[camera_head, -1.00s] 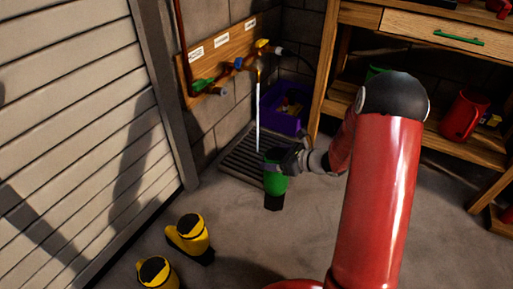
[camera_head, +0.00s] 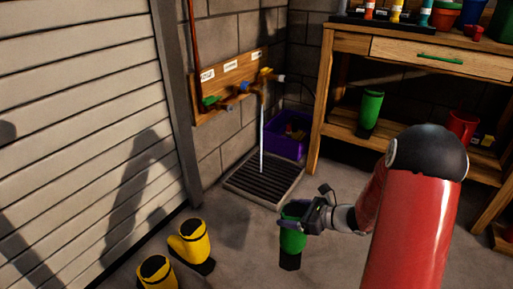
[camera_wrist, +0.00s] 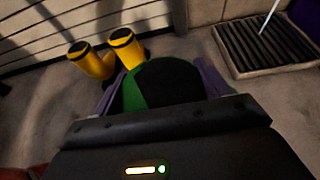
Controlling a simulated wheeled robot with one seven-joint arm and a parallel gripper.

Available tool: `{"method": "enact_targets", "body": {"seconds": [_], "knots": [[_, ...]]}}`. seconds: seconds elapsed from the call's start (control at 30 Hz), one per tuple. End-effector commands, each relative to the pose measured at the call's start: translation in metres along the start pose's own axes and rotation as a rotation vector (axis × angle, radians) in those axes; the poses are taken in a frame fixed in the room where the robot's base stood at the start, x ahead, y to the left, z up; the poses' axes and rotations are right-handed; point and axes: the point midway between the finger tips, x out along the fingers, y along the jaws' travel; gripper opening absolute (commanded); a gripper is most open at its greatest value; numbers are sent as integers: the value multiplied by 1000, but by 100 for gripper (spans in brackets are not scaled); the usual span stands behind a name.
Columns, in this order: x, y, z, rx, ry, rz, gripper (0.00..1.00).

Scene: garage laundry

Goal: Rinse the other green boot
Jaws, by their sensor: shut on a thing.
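A green boot (camera_head: 292,242) with a dark sole is held upright by my gripper (camera_head: 303,217), in front of the drain grate. My gripper is shut on its upper part. In the wrist view the boot's dark open top (camera_wrist: 165,83) shows between the fingers; its lower part is hidden. A second green boot (camera_head: 370,110) stands on the lower shelf of the workbench. Water (camera_head: 262,135) runs from the tap with the yellow handle (camera_head: 265,72) onto the drain grate (camera_head: 238,186). The held boot is apart from the stream.
Two yellow boots (camera_head: 192,243) stand on the floor at the lower left, by the ribbed door (camera_head: 80,100). A purple crate (camera_head: 287,137) is behind the grate. The workbench (camera_head: 345,45) stands to the right, with a red jug (camera_head: 462,126) on its shelf.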

Motion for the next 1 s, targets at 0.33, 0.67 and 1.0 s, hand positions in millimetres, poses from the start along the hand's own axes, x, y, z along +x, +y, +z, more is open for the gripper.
{"method": "enact_targets", "body": {"seconds": [0.33, 0.67, 1.0], "knots": [[-4, 3, -1, 0, -1, -1, 12], [-22, 18, -8, 0, -2, -2, 12], [-41, 34, -16, -1, -2, -2, 12]]}}
